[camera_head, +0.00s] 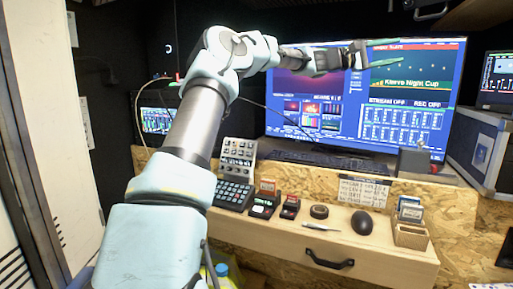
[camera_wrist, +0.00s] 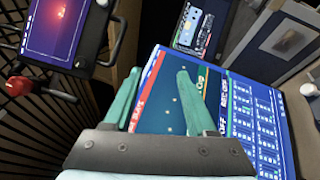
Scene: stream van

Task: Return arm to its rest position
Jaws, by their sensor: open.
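My gripper (camera_head: 372,50) is raised in front of the large monitor (camera_head: 408,128), with my arm stretched up and to the right in the head view. In the wrist view, the two green fingers of my gripper (camera_wrist: 158,88) stand apart with nothing between them. The monitor screen (camera_wrist: 255,125) shows behind and beside the fingers there. The gripper is well above the wooden desk (camera_head: 255,232) and holds nothing.
On the desk are a keypad (camera_head: 233,195), a black mouse (camera_head: 362,222), a tape roll (camera_head: 319,211), a pen (camera_head: 320,227) and a wooden card box (camera_head: 410,235). A silver-edged case (camera_head: 485,150) stands at the right. A white panel (camera_head: 45,120) is close on the left.

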